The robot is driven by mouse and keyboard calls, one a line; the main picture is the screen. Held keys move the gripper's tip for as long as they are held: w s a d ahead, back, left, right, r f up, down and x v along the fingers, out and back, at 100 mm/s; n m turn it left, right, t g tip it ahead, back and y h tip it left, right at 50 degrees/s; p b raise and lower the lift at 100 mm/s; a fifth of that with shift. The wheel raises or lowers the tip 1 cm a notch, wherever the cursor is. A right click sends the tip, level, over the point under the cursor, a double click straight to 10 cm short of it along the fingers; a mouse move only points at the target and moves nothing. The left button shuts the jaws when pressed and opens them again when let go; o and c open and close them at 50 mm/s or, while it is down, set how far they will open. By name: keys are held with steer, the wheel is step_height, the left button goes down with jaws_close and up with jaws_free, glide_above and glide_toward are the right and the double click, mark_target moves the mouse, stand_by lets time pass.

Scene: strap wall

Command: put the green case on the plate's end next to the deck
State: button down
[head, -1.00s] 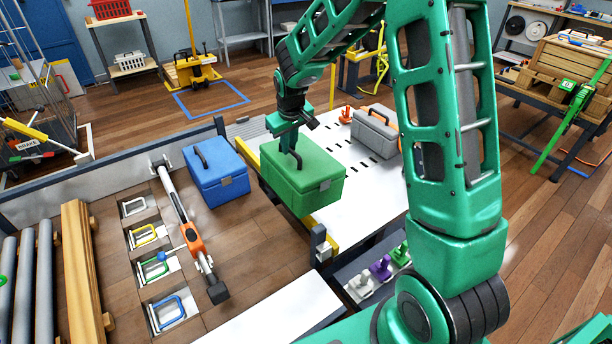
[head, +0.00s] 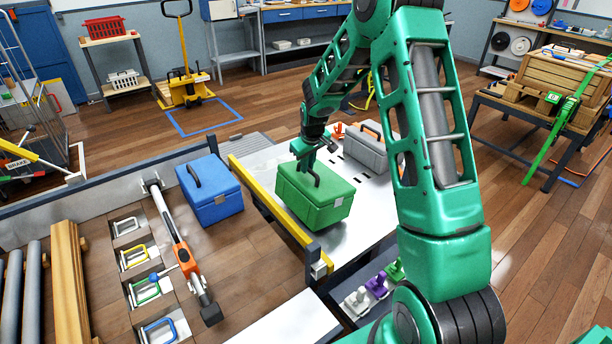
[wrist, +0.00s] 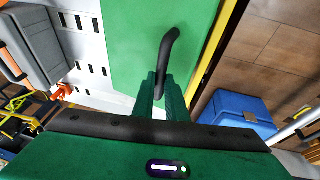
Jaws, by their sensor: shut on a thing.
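The green case (head: 314,198) is at the left end of the pale plate (head: 258,158), just right of the yellow edge strip (head: 282,217) that borders the wooden deck (head: 243,243). My gripper (head: 318,160) is above it, shut on its dark handle. In the wrist view the fingers (wrist: 163,100) close around the handle (wrist: 167,58), with the green lid (wrist: 130,45) beneath. The case looks upright. I cannot tell whether its bottom touches the plate.
A grey case (head: 366,150) stands farther along the plate. A blue case (head: 209,190) stands on the deck, left of the yellow strip. An orange-and-grey bar (head: 182,252) lies on the deck. A small post (head: 317,260) stands at the strip's near end.

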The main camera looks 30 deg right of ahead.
mark_target(308, 174)
steer(key=shift+f, duration=1.95)
steer(key=c, duration=1.8)
jaws_free()
steer(key=shift+s, duration=0.1)
steer(key=shift+o, duration=0.2)
steer(key=shift+r, duration=0.1)
steer(key=d+v, duration=0.1)
steer(key=v, duration=0.9)
steer(key=s+d+r+m+g, duration=0.1)
steer(key=s+d+r+m, duration=0.15)
steer(key=s+r, duration=0.75)
steer(key=s+r+m+g, duration=0.1)
steer(key=s+m, duration=0.2)
steer(key=s, duration=1.4)
steer(key=s+r+m+g+y, duration=0.1)
steer(key=s+r+m+g, duration=0.1)
steer(key=s, duration=1.5)
steer(key=shift+a+m, duration=0.15)
steer(key=shift+m, duration=0.5)
